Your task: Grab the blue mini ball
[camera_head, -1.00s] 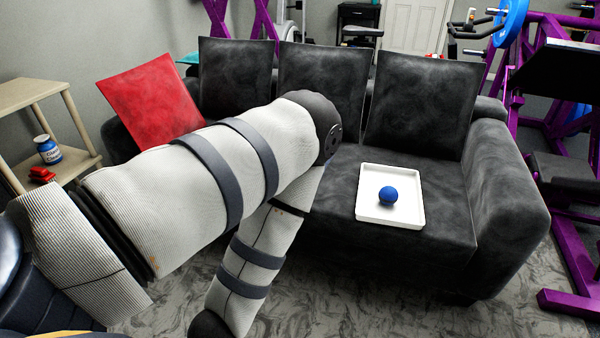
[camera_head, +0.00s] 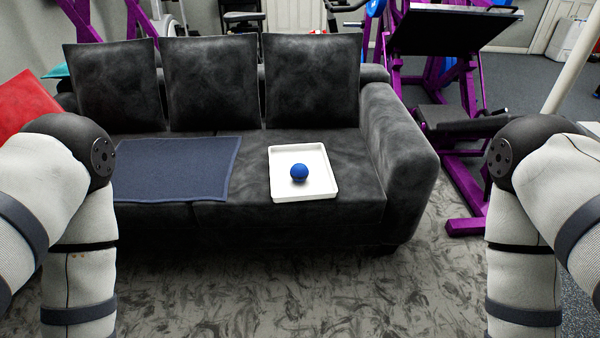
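The blue mini ball (camera_head: 299,173) sits in a shallow white tray (camera_head: 305,196). The tray lies on the right part of the seat of a black sofa (camera_head: 405,150). My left arm comes in at the left edge and my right arm at the right edge, both bent downward. Both forearms run out of the bottom of the picture, so neither gripper is in view. Both arms are well apart from the tray.
A dark blue cloth (camera_head: 178,168) lies flat on the seat left of the tray. Several black cushions (camera_head: 312,82) stand along the sofa back, and a red cushion (camera_head: 25,103) is at far left. Purple gym equipment (camera_head: 470,190) stands to the right. The patterned floor before the sofa is clear.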

